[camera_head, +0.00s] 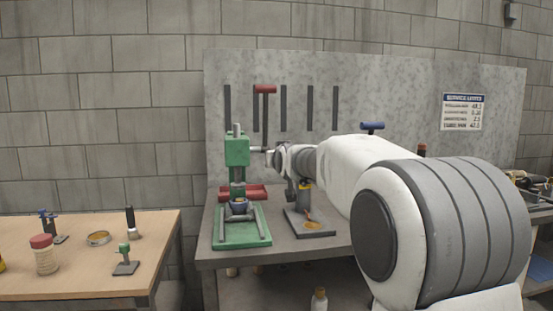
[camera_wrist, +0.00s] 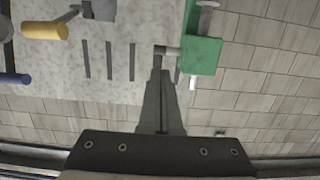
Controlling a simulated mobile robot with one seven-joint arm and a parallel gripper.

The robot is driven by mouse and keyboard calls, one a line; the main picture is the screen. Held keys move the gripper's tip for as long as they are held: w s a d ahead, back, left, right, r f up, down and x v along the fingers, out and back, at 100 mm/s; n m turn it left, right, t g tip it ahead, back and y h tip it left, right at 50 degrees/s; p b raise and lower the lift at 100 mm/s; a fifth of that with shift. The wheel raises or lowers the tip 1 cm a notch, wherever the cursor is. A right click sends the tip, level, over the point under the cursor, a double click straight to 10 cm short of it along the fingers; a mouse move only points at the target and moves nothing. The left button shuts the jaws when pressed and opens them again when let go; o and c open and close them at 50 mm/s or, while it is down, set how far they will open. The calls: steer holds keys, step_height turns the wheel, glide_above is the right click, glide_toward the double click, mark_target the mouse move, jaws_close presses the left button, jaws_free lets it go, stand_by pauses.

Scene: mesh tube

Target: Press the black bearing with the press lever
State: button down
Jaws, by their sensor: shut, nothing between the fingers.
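The green press (camera_head: 237,152) stands on the grey bench, and its head also shows in the wrist view (camera_wrist: 203,57). A short shaft runs from the head to the right. The press lever (camera_head: 265,89) has a red grip and stands upright above that shaft. A dark round piece, which looks like the black bearing (camera_head: 239,206), sits low under the ram. My gripper (camera_wrist: 160,72) is shut and empty. In the wrist view its fingertips overlap the end of the shaft; I cannot tell whether they touch. The lever's red grip is not seen there.
A second press with a yellow part (camera_head: 304,184) stands right of the green one, partly behind my arm. A red object (camera_head: 262,192) lies behind the green press. A slotted grey back panel (camera_head: 400,90) rises behind. A wooden table (camera_head: 70,275) at left holds several small items.

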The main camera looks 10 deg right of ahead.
steer(key=s+r+p, duration=0.2)
steer(key=s+r, duration=0.3)
steer(key=r, duration=0.2)
steer(key=shift+s+r, duration=0.35)
steer(key=shift+s, duration=0.05)
stand_by(0.4)
steer(key=s+f+g, duration=0.3)
steer(key=s+f, duration=0.6)
steer(key=s, duration=0.4)
steer(key=s+f+g, duration=0.4)
steer(key=s+f, duration=0.4)
steer(key=s, duration=0.5)
steer(key=s+f+g, duration=0.3)
steer(key=s+f, duration=0.6)
steer(key=s, duration=0.4)
step_height(320, 180, up, 21)
steer(key=p, duration=2.1)
steer(key=shift+s+g, duration=0.3)
steer(key=shift+s, duration=0.1)
